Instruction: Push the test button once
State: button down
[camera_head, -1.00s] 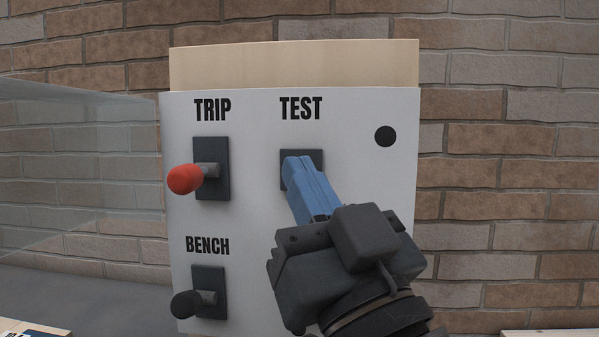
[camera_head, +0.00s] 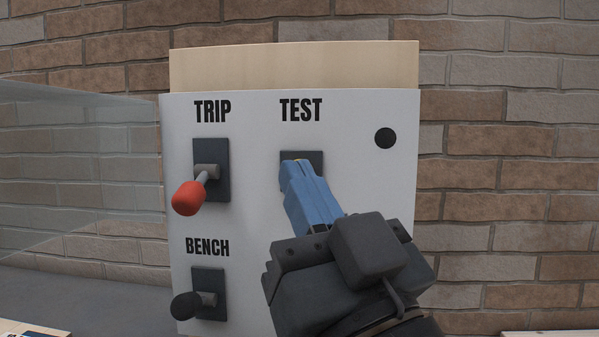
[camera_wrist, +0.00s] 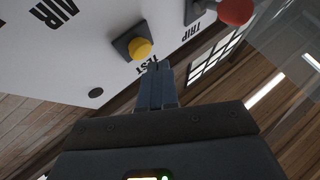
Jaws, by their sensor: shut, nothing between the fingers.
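The test button is a round yellow knob (camera_wrist: 140,48) on a dark square plate, and it stands out from the plate in the wrist view. In the wrist view the fingertips (camera_wrist: 157,66) appear beside the button near the TEST lettering, with a visible gap to the knob.
Left of the button is the TRIP lever with a red tip (camera_head: 187,198), hanging down. Below it is the BENCH lever with a black tip (camera_head: 186,305). A dark round spot (camera_head: 385,138) is at the panel's upper right. A clear pane (camera_head: 80,170) stands at the left.

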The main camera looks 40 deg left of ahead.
jog(key=shift+s+d, duration=0.45)
jog(key=shift+s, duration=0.25)
jog(key=shift+s+d, duration=0.4)
jog(key=shift+s, duration=0.35)
jog(key=shift+s+d, duration=0.45)
jog(key=shift+s, duration=0.25)
